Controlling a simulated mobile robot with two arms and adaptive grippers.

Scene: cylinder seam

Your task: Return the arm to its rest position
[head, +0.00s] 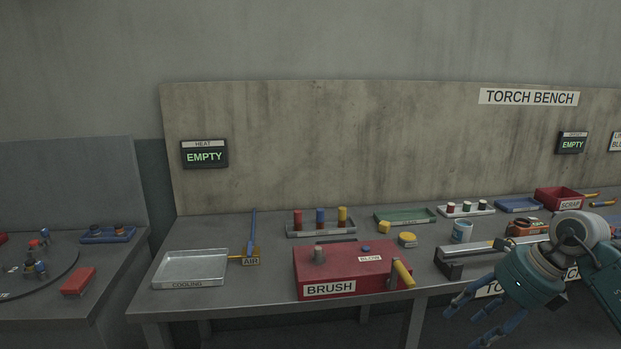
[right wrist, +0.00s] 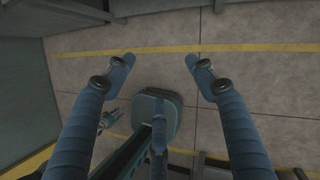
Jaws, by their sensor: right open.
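My right gripper (head: 474,318) is at the lower right of the head view, in front of the bench's front edge. Its blue fingers point down and to the left. In the right wrist view the right gripper (right wrist: 157,68) shows its two fingers wide apart with nothing between them. Behind the fingers that view shows the floor and part of my own body. My left gripper does not show in the head view.
The bench (head: 228,302) holds a silver cooling tray (head: 168,275), a red BRUSH box (head: 345,270) and a dark rail fixture (head: 448,264) near my right arm. A side table (head: 100,290) stands at left. Open floor (right wrist: 270,85) lies below the right gripper.

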